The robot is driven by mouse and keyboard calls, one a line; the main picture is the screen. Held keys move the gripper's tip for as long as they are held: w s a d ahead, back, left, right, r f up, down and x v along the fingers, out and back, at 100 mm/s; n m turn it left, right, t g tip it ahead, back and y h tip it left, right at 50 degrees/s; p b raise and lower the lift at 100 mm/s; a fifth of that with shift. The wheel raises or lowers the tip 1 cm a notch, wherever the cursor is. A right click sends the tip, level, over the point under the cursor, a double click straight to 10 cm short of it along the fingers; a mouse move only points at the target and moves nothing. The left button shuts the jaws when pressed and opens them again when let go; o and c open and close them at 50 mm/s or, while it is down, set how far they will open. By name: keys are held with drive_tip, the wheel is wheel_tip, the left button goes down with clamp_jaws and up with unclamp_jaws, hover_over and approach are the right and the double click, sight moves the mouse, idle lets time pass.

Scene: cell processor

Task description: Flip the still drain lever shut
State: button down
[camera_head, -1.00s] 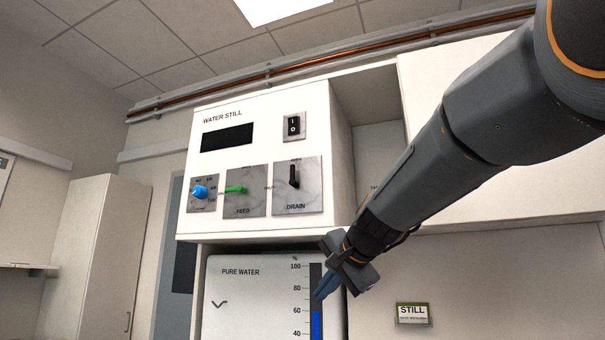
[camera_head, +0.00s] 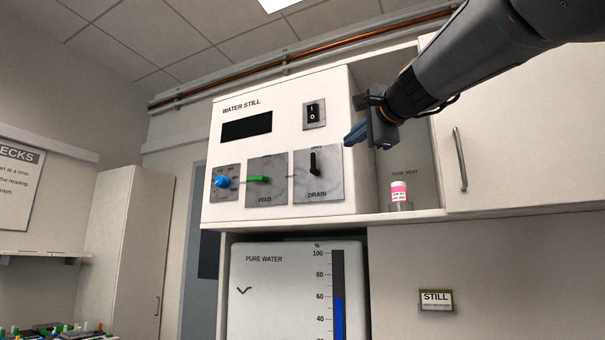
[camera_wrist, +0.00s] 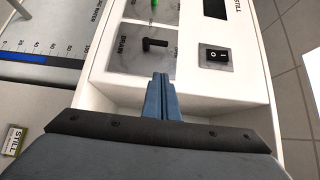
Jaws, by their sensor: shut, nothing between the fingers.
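The black drain lever (camera_head: 313,160) stands upright on the marbled DRAIN plate (camera_head: 325,188) at the lower right of the water still's (camera_head: 278,150) white front. It also shows in the wrist view (camera_wrist: 155,44), just beyond the fingertips. My gripper (camera_head: 348,141) is shut and empty, with blue fingers pressed together. In the head view it is to the right of the lever and a little higher, near the still's right edge. In the wrist view the fingertips (camera_wrist: 161,76) point at the DRAIN plate, apart from the lever in the picture.
The green feed lever (camera_head: 259,179) and blue knob (camera_head: 221,181) sit left of the drain plate. A black rocker switch (camera_head: 313,112) is above it. A small pink-labelled jar (camera_head: 399,194) stands on the shelf to the right. The pure water tank (camera_head: 285,285) is below.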

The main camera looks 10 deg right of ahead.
drive_tip(key=p, duration=0.4)
approach(315, 164)
drive_tip(key=w+d, duration=0.1)
drive_tip(key=w+d+r, duration=0.1)
drive_tip(key=w, duration=0.1)
drive_tip(key=w+r, duration=0.1)
drive_tip(key=shift+w+d+r, duration=0.1)
drive_tip(key=shift+w+d, duration=0.05)
drive_tip(key=shift+d, duration=0.25)
drive_tip(key=shift+w+a+p, duration=0.35)
drive_tip(key=shift+w+a, duration=0.1)
drive_tip(key=shift+a, duration=0.3)
drive_tip(key=shift+w+a+p, duration=0.3)
drive_tip(key=shift+w+a, duration=0.2)
drive_tip(key=shift+a, duration=0.3)
